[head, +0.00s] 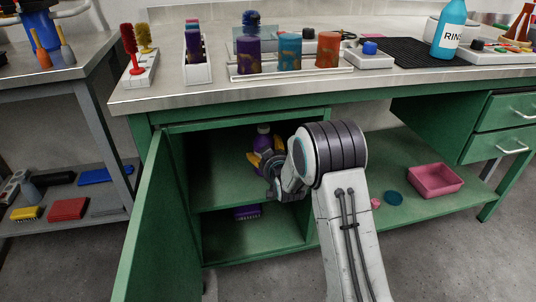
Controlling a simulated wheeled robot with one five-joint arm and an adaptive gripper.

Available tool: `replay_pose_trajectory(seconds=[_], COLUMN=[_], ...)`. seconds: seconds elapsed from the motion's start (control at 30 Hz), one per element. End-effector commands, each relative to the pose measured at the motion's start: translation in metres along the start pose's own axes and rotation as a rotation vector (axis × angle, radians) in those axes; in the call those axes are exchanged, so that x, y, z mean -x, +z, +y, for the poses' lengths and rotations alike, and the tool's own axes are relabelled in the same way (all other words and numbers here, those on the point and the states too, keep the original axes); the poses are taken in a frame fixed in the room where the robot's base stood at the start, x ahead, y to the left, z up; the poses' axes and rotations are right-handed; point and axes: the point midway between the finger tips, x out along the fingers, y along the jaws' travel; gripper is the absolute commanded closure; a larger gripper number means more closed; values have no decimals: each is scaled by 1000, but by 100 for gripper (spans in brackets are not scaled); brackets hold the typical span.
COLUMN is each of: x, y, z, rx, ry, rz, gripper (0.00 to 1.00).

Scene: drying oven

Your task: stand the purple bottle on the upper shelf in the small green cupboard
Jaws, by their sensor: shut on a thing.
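The small green cupboard (250,257) stands under the bench, with its door (150,225) swung open to the left. Its upper shelf (215,185) is visible, mostly bare. The purple bottle (262,142), with a pale cap, is upright inside the cupboard above the upper shelf. My gripper (264,158) reaches into the cupboard with its yellow fingers around the bottle, shut on it. The gripper and wrist hide the bottle's base, so I cannot tell whether it touches the shelf.
A purple item (247,212) lies in the cupboard's lower space. A pink bin (435,180) and a teal round thing (393,198) lie on the low shelf to the right. Racks, jars and a blue bottle (450,28) stand on the bench top (190,92).

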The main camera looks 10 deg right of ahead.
Motion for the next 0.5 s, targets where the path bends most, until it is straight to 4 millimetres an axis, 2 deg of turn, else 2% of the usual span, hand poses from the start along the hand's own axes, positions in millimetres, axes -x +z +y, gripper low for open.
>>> replay_pose_trajectory(seconds=[0.03,0.2,0.5], x=[0,0,0], y=[1,1,-1], z=[0,0,0], rx=[0,0,0], ry=[0,0,0], rz=[-1,-1,0], gripper=[16,1,0])
